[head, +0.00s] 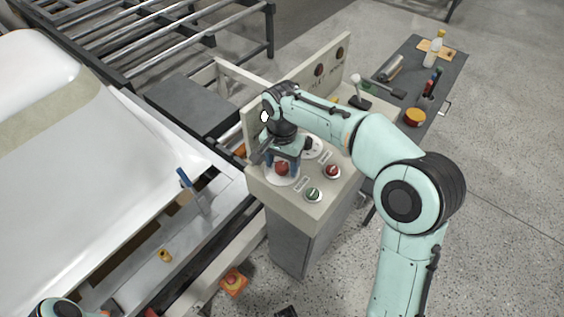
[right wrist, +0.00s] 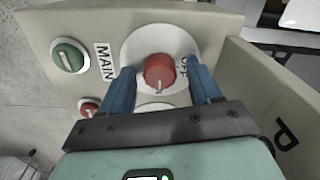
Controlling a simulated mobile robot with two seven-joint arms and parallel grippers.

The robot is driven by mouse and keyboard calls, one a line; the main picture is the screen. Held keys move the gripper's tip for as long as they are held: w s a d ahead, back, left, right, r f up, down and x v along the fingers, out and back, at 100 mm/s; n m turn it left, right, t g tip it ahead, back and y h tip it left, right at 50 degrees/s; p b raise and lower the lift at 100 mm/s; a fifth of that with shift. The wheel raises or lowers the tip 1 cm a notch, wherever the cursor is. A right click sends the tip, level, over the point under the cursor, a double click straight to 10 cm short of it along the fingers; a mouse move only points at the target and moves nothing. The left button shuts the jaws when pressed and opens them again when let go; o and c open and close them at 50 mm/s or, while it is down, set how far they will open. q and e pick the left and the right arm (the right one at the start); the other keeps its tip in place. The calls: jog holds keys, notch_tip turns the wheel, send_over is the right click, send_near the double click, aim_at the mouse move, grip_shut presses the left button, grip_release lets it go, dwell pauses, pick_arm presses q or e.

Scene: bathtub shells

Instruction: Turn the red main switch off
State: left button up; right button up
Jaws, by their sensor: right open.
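The red main switch (head: 282,168) is a round red knob on a white disc on the top of a beige control console (head: 318,212). In the right wrist view the red knob (right wrist: 159,72) has a pale mark at its lower edge, with the labels "MAIN" and "OFF" on either side of it. My right gripper (head: 284,160) is over the switch, and its blue fingers (right wrist: 160,88) stand open on either side of the knob. A gap shows between each finger and the knob.
A green button (head: 313,194) and a red button (head: 332,171) sit on the console beside the switch. The console's upright panel (head: 325,70) stands behind. A white tub shell (head: 90,150) lies at the left. A dark tool table (head: 420,75) stands at the back right.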

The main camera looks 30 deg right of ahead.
jog(key=shift+c, duration=0.3)
jog(key=c, duration=1)
pick_arm(q)
jog(key=shift+r, duration=0.1)
pick_arm(e)
jog(key=n+p, duration=0.2)
jog(key=n, duration=0.1)
jog(key=shift+r+n, duration=0.1)
jog(key=shift+n, duration=0.2)
jog(key=n+p, duration=0.1)
jog(key=n, duration=0.4)
jog(key=shift+n+p, duration=0.3)
jog(key=shift+p, duration=0.1)
jog(key=n+p, duration=0.1)
jog(key=n, duration=0.3)
pick_arm(q)
jog(key=w+r+p, duration=0.1)
jog(key=w+r, duration=0.2)
jog(key=r, duration=0.3)
jog(key=shift+w+r+t, duration=0.25)
jog(key=shift+r+t, duration=0.05)
jog(key=shift+r, duration=0.1)
pick_arm(e)
jog(key=shift+n, duration=2.4)
